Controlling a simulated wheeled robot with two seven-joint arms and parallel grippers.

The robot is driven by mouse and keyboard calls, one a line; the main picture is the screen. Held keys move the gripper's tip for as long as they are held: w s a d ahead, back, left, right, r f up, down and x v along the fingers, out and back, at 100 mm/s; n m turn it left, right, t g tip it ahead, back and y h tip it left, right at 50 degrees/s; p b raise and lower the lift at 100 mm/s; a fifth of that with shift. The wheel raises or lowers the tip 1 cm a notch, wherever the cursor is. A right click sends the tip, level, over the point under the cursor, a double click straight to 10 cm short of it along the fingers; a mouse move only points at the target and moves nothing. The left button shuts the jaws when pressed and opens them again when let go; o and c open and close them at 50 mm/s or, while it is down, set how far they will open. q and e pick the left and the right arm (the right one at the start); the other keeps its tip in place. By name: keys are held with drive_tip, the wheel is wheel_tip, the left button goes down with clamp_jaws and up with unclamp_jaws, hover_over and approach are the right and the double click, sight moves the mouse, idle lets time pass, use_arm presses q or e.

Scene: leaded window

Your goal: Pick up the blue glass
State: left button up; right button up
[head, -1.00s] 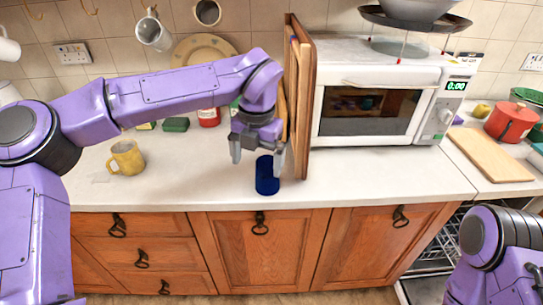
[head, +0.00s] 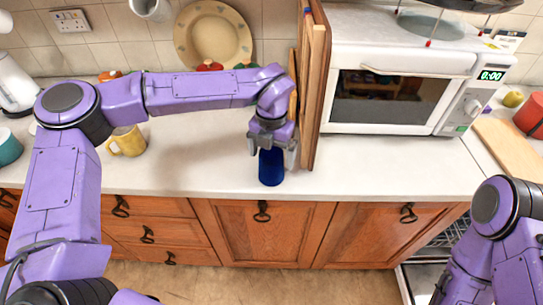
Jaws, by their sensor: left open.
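The blue glass (head: 271,169) stands upright on the white worktop near its front edge, left of the wooden boards. My left gripper (head: 273,157) is over the glass from above, pointing down, with its jaws open. One finger shows at each side of the glass's upper part, and the gripper hides the rim. I cannot tell whether the fingers touch the glass. My right gripper is out of view; only part of that arm shows at the lower right.
Upright wooden boards (head: 314,90) stand close to the right of the left gripper, beside a white microwave (head: 396,95). A yellow mug (head: 127,141) stands to the left. The worktop (head: 200,160) between mug and glass is clear.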

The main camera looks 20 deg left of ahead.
use_arm(q)
drive_tip(key=shift+s+a+f, duration=0.1)
drive_tip(key=shift+f, duration=0.3)
drive_tip(key=c, duration=1.3)
